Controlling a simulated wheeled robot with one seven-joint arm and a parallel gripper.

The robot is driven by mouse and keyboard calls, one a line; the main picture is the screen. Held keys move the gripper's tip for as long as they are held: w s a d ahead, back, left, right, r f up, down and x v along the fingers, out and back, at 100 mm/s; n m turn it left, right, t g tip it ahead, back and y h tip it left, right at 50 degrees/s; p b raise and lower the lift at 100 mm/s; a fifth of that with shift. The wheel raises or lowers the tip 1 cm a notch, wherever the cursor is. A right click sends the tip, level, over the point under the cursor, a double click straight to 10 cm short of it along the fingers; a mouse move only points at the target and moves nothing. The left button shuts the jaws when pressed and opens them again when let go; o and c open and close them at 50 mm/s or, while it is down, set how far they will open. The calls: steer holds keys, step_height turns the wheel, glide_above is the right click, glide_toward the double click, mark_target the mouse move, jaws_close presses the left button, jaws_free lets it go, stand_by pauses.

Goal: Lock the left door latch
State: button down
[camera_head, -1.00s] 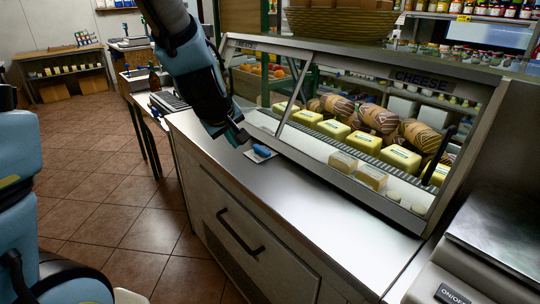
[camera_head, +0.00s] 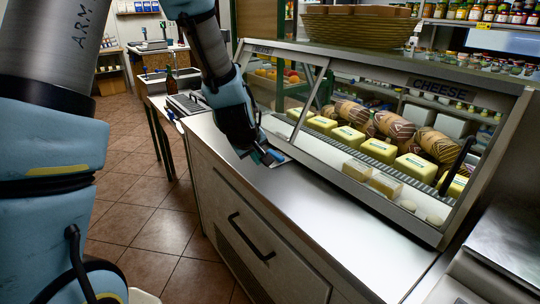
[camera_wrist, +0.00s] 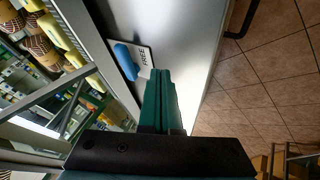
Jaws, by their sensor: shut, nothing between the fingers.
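A blue latch knob (camera_head: 272,156) sits on a small white plate (camera_head: 284,159) on the steel counter, by the left end of the glass cheese case. In the wrist view the blue knob (camera_wrist: 125,61) lies beside the word FREE on the plate (camera_wrist: 146,58). My gripper (camera_head: 253,153) is low over the counter, just left of the knob, with its fingers shut and empty. In the wrist view its green fingers (camera_wrist: 165,92) point toward the counter close to the plate. I cannot tell whether they touch the knob.
The sloped glass case (camera_head: 390,185) holds yellow cheese packs (camera_head: 379,150) and rises behind the latch. A black bar (camera_head: 456,165) stands at its right end. A drawer handle (camera_head: 250,237) is on the counter front. The counter top (camera_head: 340,215) is clear to the right.

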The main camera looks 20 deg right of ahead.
mark_target(275, 156)
steer(key=shift+w+d+f+p, duration=0.2)
steer(key=shift+d+p, duration=0.15)
steer(key=shift+d, duration=0.4)
steer(key=shift+w+d+f+p, duration=0.15)
steer(key=shift+w+d+p, duration=0.15)
steer(key=shift+d, duration=0.4)
steer(key=shift+w+d+f+p, duration=0.15)
steer(key=shift+d+p, duration=0.2)
steer(key=shift+d, duration=0.4)
